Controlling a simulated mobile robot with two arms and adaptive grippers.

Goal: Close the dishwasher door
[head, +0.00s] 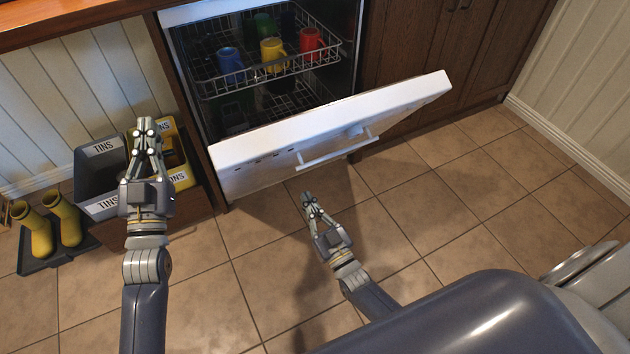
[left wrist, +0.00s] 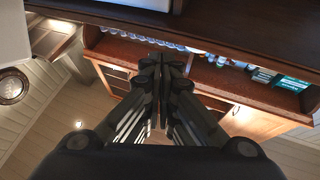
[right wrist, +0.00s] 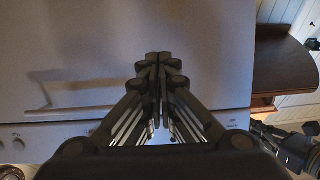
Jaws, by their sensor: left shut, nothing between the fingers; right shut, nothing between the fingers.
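The dishwasher door (head: 285,135) is white and stands partly open, tilted outward, with a bar handle (head: 337,150) on its outer face. My right gripper (head: 308,197) is shut and empty, low in front of the door and below the handle. In the right wrist view the door's outer face (right wrist: 190,40) fills most of the picture behind the shut fingers; I cannot tell whether they touch it. My left gripper (head: 146,122) is shut and empty, left of the door and above the bins.
The dishwasher rack (head: 225,88) holds several coloured mugs, including a blue one (head: 231,65) and a red one (head: 311,44). A grey bin (head: 90,175) labelled TINS and yellow boots (head: 38,233) stand at the left. Tiled floor (head: 480,210) is clear at the right.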

